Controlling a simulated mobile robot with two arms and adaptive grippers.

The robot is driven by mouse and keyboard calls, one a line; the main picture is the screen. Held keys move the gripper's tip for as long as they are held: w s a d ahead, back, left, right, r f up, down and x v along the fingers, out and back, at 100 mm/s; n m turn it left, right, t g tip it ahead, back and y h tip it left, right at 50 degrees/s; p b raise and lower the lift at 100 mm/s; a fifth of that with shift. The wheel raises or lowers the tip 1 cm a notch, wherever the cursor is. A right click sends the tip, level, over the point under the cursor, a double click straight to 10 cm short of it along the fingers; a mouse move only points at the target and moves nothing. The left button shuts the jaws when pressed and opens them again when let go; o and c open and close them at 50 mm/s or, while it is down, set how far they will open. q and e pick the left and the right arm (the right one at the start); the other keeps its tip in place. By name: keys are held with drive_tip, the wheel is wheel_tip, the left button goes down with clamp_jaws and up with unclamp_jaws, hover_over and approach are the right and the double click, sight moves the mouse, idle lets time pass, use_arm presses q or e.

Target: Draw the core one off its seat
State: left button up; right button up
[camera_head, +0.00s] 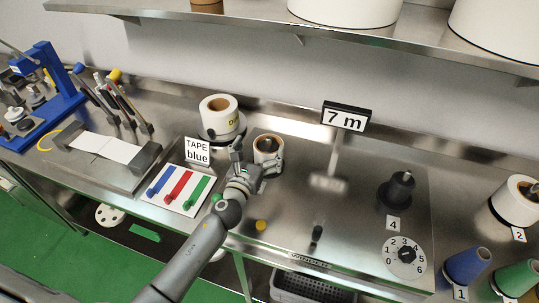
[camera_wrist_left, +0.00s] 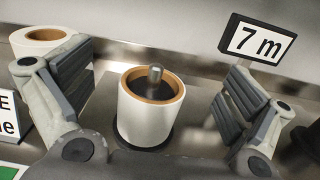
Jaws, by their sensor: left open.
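A white roll with a brown core (camera_head: 267,143) sits upright on a dark round seat, with a metal spindle rising through its middle. It also shows in the left wrist view (camera_wrist_left: 146,118), centred between my fingers. My left gripper (camera_head: 258,163) is open around this roll, one finger on each side. In the left wrist view (camera_wrist_left: 155,85) a gap shows between the roll and each finger pad. The lower side of the roll is partly hidden by my gripper in the head view. My right gripper is not in view.
A larger white roll (camera_head: 219,111) stands just behind left. A "7 m" sign (camera_head: 346,116), a dark spindle (camera_head: 398,188) and a numbered dial (camera_head: 404,257) are to the right.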

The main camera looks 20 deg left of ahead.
sight(263, 161)
use_arm(q)
drive_tip(key=f+b, duration=0.2)
drive_tip(key=f, duration=0.1)
drive_tip(key=shift+s, duration=0.2)
drive_tip(key=f+b, duration=0.4)
drive_tip(key=shift+w, duration=0.2)
drive_tip(key=shift+s+f+b, duration=0.1)
drive_tip(key=shift+f+b, duration=0.4)
drive_tip(key=shift+b, duration=0.2)
drive_tip(key=shift+w, duration=1.75)
drive_tip(key=shift+w+d+f, duration=0.15)
drive_tip(key=shift+w, duration=1.95)
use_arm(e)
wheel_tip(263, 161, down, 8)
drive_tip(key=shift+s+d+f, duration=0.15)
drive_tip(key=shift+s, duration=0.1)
use_arm(q)
drive_tip(key=shift+s, duration=0.1)
drive_tip(key=shift+c, duration=0.4)
drive_tip(key=c, duration=0.9)
